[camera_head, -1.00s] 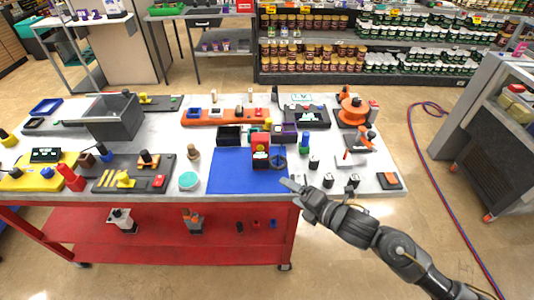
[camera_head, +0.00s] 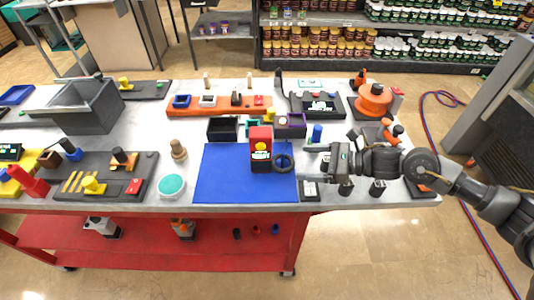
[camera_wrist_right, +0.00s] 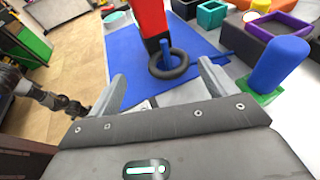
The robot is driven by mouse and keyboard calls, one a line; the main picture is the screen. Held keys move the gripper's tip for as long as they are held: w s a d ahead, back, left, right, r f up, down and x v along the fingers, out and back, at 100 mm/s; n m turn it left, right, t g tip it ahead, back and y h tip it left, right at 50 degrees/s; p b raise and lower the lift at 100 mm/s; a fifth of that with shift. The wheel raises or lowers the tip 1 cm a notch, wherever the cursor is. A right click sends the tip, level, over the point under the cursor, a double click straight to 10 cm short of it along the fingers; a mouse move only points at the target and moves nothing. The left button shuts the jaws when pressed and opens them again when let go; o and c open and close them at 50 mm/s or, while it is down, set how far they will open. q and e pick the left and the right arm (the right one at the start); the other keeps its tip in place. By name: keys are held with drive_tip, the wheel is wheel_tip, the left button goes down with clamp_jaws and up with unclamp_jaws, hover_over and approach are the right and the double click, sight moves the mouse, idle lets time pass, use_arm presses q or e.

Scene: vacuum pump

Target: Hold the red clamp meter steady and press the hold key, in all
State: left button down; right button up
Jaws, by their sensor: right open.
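In the right wrist view, the meter (camera_wrist_right: 152,22) and ring (camera_wrist_right: 169,63) lie ahead between the open fingers (camera_wrist_right: 163,80). The hold key cannot be made out. A dark arm, apparently my left with its gripper (camera_wrist_right: 76,108), shows small at the left there.
A blue cylinder on a green base (camera_head: 317,133) stands close behind my right gripper. Small black blocks (camera_head: 346,188) stand near the front edge. Open bins (camera_head: 222,129) sit behind the mat. A teal round tub (camera_head: 171,186) is left of the mat. The mat's left half is clear.

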sight(291, 161)
drive_tip(key=shift+w+a+f, duration=0.2)
drive_tip(key=shift+a, duration=0.1)
drive_tip(key=x, duration=0.5)
drive_tip(key=b+x, duration=0.2)
drive_tip(key=x, duration=0.1)
drive_tip(key=shift+f, duration=0.2)
use_arm(q)
drive_tip(key=shift+w+f+b, duration=0.15)
drive_tip(key=shift+f+b, duration=0.15)
drive_tip(key=shift+f, duration=0.45)
drive_tip(key=shift+w+f+b, duration=0.15)
drive_tip(key=shift+f+b, duration=0.1)
drive_tip(key=shift+f, duration=0.5)
use_arm(e)
drive_tip(key=shift+w+a, duration=0.2)
drive_tip(key=shift+a, duration=0.3)
drive_tip(key=c, duration=0.5)
drive_tip(key=shift+c, duration=0.2)
drive_tip(key=shift+s+f, duration=0.1)
drive_tip(key=shift+f, duration=0.05)
